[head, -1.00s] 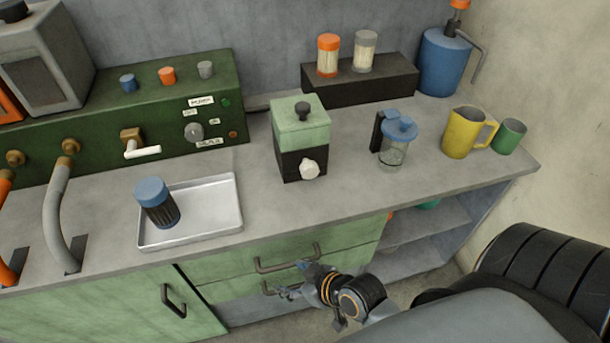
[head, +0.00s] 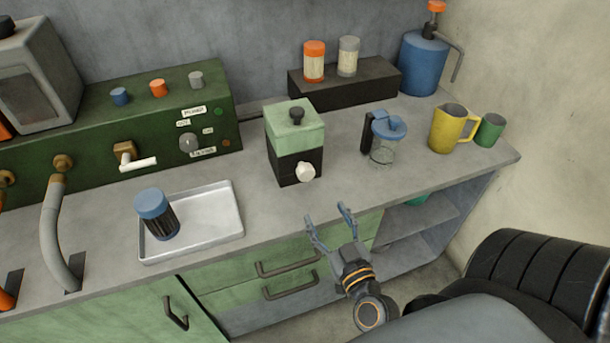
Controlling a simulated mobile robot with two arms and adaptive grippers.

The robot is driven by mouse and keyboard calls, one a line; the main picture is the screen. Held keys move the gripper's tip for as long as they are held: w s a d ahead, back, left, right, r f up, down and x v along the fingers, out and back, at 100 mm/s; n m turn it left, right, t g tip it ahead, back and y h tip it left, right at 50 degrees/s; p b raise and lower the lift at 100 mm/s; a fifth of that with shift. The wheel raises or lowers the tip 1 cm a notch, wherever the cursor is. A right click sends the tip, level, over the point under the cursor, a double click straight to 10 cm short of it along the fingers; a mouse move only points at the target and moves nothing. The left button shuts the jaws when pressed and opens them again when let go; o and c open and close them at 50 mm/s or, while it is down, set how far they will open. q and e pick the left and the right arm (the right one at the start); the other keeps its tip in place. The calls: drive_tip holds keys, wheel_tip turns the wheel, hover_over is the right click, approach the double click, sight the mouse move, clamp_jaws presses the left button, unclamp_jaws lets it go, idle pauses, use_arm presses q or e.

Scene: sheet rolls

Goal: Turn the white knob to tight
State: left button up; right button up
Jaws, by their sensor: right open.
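The white knob (head: 305,172) sticks out from the lower front of a small box (head: 296,136) with a pale green top and black base, standing on the counter. A dark round knob (head: 297,114) sits on the box's top. My right gripper (head: 329,216) is open and empty, in front of the counter edge, below and slightly right of the white knob and apart from it. Its fingers point up toward the counter. No marking for tight can be made out on the box. My left gripper is not in view.
A metal tray (head: 226,205) with a blue-lidded jar (head: 155,212) lies left of the box. Drawer handles (head: 288,264) stick out below the counter. Counter between box and jug is clear.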

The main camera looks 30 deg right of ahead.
sight(308, 176)
drive_tip(key=x, duration=0.4)
drive_tip(key=p+x, duration=0.1)
drive_tip(key=x, duration=0.4)
drive_tip(key=p+x, duration=0.1)
drive_tip(key=x, duration=0.4)
drive_tip(key=shift+s+d+f, duration=0.1)
drive_tip(key=shift+s+d, duration=0.05)
drive_tip(key=shift+d, duration=0.1)
drive_tip(key=c, duration=1.2)
drive_tip(key=shift+o, duration=0.2)
